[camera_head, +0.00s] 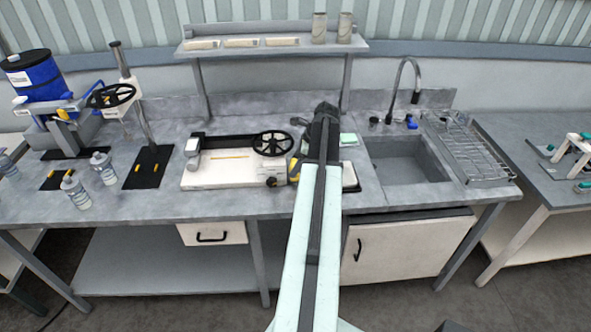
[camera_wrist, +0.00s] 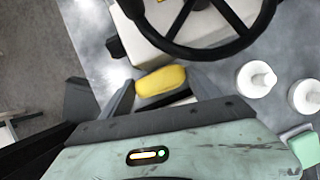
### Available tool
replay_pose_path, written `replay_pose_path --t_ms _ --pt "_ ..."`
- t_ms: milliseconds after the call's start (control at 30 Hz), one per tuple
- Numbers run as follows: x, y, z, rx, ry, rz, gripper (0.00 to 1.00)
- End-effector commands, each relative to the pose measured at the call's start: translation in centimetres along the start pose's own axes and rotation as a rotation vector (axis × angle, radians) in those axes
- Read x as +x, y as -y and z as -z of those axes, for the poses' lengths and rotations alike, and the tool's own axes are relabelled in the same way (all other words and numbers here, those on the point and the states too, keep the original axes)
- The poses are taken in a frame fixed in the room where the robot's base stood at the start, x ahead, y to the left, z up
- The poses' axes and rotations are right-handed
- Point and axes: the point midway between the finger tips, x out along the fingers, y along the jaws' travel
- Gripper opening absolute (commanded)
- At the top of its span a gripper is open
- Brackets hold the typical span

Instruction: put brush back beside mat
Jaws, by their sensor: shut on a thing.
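My gripper (camera_head: 291,172) is low over the bench at the right end of the white-based handwheel machine. In the wrist view my gripper (camera_wrist: 163,86) is shut on a yellow rounded piece, which I take to be the brush (camera_wrist: 160,80). The rest of the brush is hidden by the gripper body. The brush is close beside the machine's white base. On the left of the bench lie a larger black mat (camera_head: 147,172) and a smaller black mat (camera_head: 57,180). I cannot tell which mat is meant. A dark flat edge (camera_head: 351,187) shows right of my arm.
The machine's black handwheel (camera_head: 273,143) stands near my gripper; its rim also fills the top of the wrist view (camera_wrist: 170,45). Two white round pieces (camera_wrist: 256,79) and a green pad (camera_wrist: 303,148) lie to the right there. A sink (camera_head: 410,160) is further right.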

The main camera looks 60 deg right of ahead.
Motion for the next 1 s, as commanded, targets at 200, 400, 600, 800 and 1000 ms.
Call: replay_pose_path --t_ms 200,400,600,800,1000 --pt "1.0 0.0 0.9 0.005 0.000 0.002 0.39" --pt "1.4 0.1 1.2 0.007 0.000 0.003 0.39" --pt "1.1 0.1 1.2 0.007 0.000 0.003 0.93" --pt "1.1 0.1 1.2 0.008 0.000 0.004 0.93" --pt "-0.7 0.1 0.9 0.009 0.000 0.004 0.93"
